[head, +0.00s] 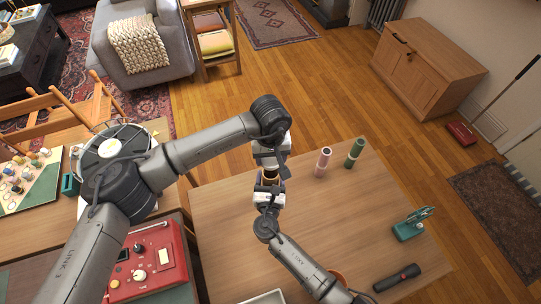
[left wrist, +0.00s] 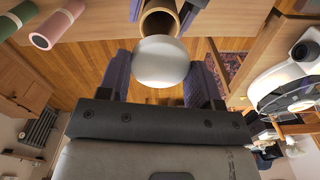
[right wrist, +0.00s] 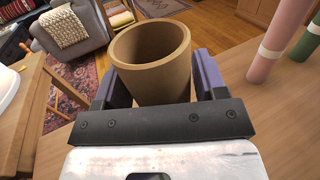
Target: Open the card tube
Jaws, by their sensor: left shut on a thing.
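The card tube (right wrist: 150,70) is a brown cardboard cylinder, and the right wrist view shows its open, hollow mouth. My right gripper (right wrist: 160,80) is shut around the tube's sides. The tube also shows between my two grippers in the head view (head: 270,178). A pale grey rounded cap (left wrist: 161,62) sits between the fingers of my left gripper (left wrist: 160,82), which is shut on it. In the left wrist view the cap is apart from the tube's mouth (left wrist: 158,20) and partly covers it. My left gripper is above the tube in the head view (head: 270,158).
A pink tube (head: 323,162) and a green tube (head: 354,153) stand on the wooden table (head: 330,220) to the right. A teal holder (head: 409,230) and a black flashlight (head: 397,278) are farther right. A red device (head: 148,262) lies left. The table's middle right is clear.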

